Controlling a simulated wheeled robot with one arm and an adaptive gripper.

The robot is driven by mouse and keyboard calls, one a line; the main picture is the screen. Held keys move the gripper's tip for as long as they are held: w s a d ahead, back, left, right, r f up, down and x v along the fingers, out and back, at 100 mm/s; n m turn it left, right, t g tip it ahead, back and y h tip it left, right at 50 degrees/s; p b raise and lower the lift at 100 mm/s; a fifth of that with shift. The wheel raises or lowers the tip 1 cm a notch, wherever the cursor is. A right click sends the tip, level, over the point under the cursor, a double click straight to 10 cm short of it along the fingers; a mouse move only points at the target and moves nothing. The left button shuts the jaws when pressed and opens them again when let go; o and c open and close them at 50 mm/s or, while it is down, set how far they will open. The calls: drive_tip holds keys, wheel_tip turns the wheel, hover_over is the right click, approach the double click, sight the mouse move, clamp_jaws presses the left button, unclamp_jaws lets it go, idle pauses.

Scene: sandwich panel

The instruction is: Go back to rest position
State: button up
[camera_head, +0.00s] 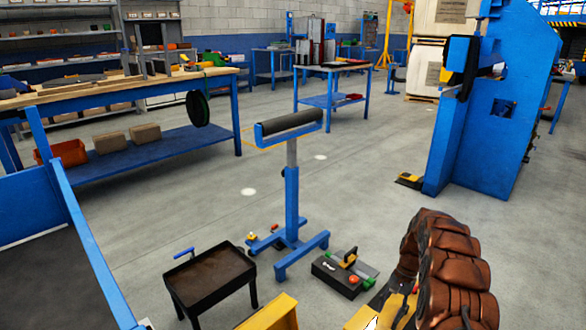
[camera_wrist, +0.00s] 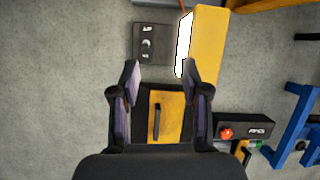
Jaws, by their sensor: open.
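My gripper (camera_wrist: 162,70) is open in the wrist view, its two dark fingers spread apart with nothing held between them. Below it is a yellow plate with a dark handle (camera_wrist: 170,100), partly hidden by my gripper. I cannot tell its distance from the fingers. A yellow beam (camera_wrist: 208,45) with a bright white strip (camera_wrist: 183,45) along its side lies beyond the right finger. A grey box (camera_wrist: 152,44) is on the floor beyond the fingertips. In the head view my gripper cannot be made out; a brown ribbed shape (camera_head: 450,270) fills the lower right.
A blue roller stand (camera_head: 291,200) stands mid-floor. A black tray table (camera_head: 210,275) and a black box with a red button (camera_head: 338,277) are near it. A blue machine (camera_head: 490,120) is at right, a blue workbench (camera_head: 160,155) at left.

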drive_tip(key=s+a+r+n+p, duration=0.1)
drive_tip(key=s+a+r+p, duration=0.3)
drive_tip(key=r, duration=0.9)
drive_tip(key=s+a+r+n+h+p, duration=0.1)
drive_tip(key=s+a+r+n+p, duration=0.15)
drive_tip(key=s+r+p, duration=0.7)
drive_tip(key=s+a+r+n+p, duration=0.15)
drive_tip(key=a+r, duration=0.25)
drive_tip(key=r, duration=1.3)
drive_tip(key=s+r+n+h+p, duration=0.1)
drive_tip(key=s+r+p, duration=0.8)
drive_tip(key=s, duration=0.5)
drive_tip(key=s+a+r+n+t+h+p, duration=0.1)
drive_tip(key=s+r+p, duration=0.7)
drive_tip(key=s+r, duration=0.5)
drive_tip(key=shift+s+a+n+t+p, duration=0.3)
drive_tip(key=shift+s+p, duration=0.1)
drive_tip(key=shift+s, duration=0.15)
